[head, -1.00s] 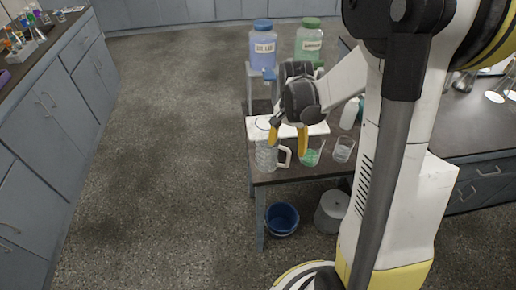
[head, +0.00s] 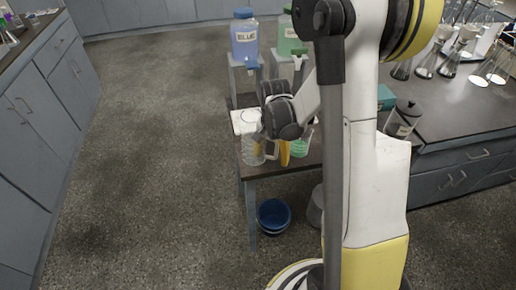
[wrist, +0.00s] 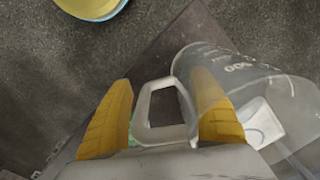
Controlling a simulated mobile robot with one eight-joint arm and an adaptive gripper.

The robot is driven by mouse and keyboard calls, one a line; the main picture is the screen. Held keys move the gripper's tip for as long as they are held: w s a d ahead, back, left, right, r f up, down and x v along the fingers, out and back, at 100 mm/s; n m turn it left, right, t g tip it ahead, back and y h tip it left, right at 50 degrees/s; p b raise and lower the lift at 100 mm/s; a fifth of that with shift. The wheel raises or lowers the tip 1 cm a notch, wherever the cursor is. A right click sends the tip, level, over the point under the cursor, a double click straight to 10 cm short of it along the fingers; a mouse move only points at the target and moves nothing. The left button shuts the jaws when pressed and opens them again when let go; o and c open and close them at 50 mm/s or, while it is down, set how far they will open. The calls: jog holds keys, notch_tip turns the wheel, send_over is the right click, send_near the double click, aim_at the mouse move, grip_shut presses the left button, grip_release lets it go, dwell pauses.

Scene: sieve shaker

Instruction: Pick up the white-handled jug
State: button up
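The white-handled jug (head: 250,152) is clear and stands upright at the left front corner of the dark table (head: 300,168). In the wrist view the jug (wrist: 278,92) fills the right side, with its printed markings turned sideways. Its white handle (wrist: 145,108) lies between the two yellow fingers of my gripper (wrist: 162,78). My gripper (head: 272,158) is open. The left finger is apart from the handle. The right finger overlaps the jug's side, and I cannot tell whether they touch.
A beaker with green liquid (head: 302,144) stands close right of my gripper. A white tray or mat (head: 243,120) lies behind the jug. Blue (head: 244,42) and green (head: 287,38) containers stand on raised stands behind. A blue bucket (head: 273,214) sits on the floor below.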

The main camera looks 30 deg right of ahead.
grip_shut()
jog(key=shift+r, duration=0.2)
